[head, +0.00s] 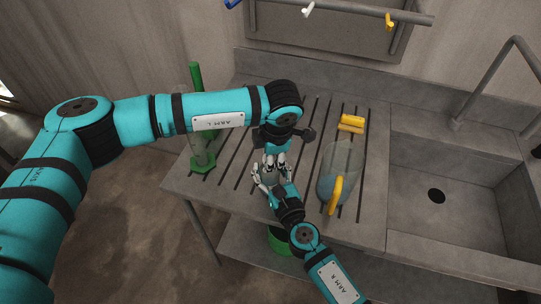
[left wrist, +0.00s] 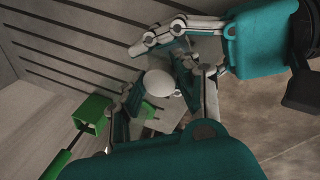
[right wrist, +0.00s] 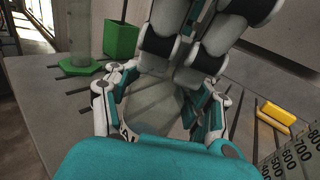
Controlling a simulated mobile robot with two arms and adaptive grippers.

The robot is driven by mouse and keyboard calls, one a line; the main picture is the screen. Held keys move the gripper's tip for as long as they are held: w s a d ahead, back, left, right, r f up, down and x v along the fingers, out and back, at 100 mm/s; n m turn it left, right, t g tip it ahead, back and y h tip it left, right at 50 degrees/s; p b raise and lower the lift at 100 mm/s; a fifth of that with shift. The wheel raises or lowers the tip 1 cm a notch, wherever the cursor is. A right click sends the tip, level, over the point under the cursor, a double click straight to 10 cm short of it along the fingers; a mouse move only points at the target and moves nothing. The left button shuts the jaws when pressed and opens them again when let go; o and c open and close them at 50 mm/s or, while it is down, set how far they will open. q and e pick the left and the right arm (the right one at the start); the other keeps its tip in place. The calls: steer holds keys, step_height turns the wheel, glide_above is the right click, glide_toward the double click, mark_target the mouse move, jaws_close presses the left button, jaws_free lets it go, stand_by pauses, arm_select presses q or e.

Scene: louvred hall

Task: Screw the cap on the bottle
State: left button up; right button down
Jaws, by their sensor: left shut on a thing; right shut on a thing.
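A pale, rounded white cap (left wrist: 160,82) sits between the fingers of my left gripper (left wrist: 165,92) in the left wrist view. A translucent grey bottle (right wrist: 152,108) stands between the fingers of my right gripper (right wrist: 160,112), which is shut on it. In the head view my left gripper (head: 276,160) comes down from above and meets my right gripper (head: 268,176) over the slatted board. My left gripper is shut on the cap at the bottle's top. The fingers hide the join, so I cannot tell how the cap sits on the neck.
A clear jug with a yellow handle (head: 335,195) stands close on the right, with a yellow object (head: 351,123) behind it. A clear cylinder on a green base (head: 202,164) stands left. The sink (head: 440,165) is at far right; a green container (head: 279,243) is below.

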arm_select(q)
steer(key=shift+f, duration=0.4)
stand_by(0.3)
steer(key=m+h, duration=0.1)
steer(key=m, duration=0.5)
steer(key=shift+a+m, duration=0.1)
steer(key=shift+m, duration=0.3)
steer(key=o, duration=0.9)
steer(key=shift+r, duration=0.1)
steer(key=shift+w+v, duration=0.2)
steer(key=shift+v, duration=0.9)
steer(key=shift+w+v, duration=0.25)
steer(key=shift+v, duration=0.8)
steer(key=shift+r, duration=0.1)
steer(key=shift+c, duration=0.3)
